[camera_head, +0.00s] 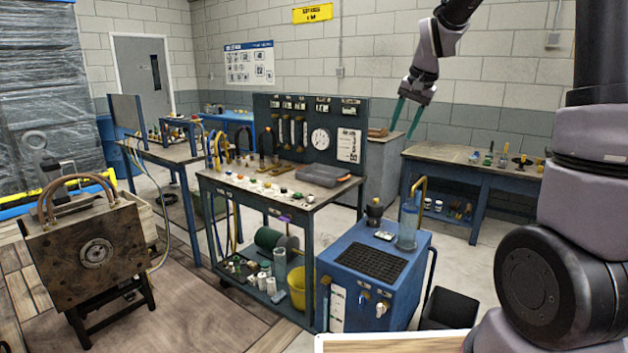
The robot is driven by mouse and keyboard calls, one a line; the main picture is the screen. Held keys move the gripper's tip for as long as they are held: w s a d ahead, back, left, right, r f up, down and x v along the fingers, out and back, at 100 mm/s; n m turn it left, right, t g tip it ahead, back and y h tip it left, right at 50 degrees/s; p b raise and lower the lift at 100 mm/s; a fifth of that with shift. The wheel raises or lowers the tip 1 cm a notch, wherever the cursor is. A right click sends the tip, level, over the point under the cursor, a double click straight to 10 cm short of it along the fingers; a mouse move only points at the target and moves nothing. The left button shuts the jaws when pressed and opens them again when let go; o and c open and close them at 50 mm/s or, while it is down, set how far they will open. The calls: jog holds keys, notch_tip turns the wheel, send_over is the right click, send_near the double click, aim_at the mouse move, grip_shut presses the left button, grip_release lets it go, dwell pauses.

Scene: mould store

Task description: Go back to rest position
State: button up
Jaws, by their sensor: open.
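My gripper (406,118) hangs in the air at the upper right of the head view, with its two thin teal fingers spread apart and pointing down. Nothing shows between the fingers, and it appears to touch nothing. My arm comes down from the top edge to the gripper, and its larger links fill the right side of the view. The wall and the right workbench (480,170) lie behind the gripper in the picture.
A blue workbench (240,185) with a gauge panel (318,128) stands in the middle. A blue cabinet (350,290) with a clear cylinder stands in front right, beside a black bin (450,308). A brown mould block (90,250) on a stand is at left. Floor shows between the benches.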

jog(key=s+r+t, duration=0.1)
jog(key=s+r, duration=0.2)
jog(key=s, duration=1)
jog(key=s+d+r+n+t, duration=0.1)
jog(key=s+r+t, duration=0.1)
jog(key=s, duration=1.1)
jog(key=shift+s+d+r+n, duration=0.25)
jog(key=shift+s+r+n, duration=0.1)
jog(key=shift+r, duration=0.35)
jog(key=shift+w, duration=0.15)
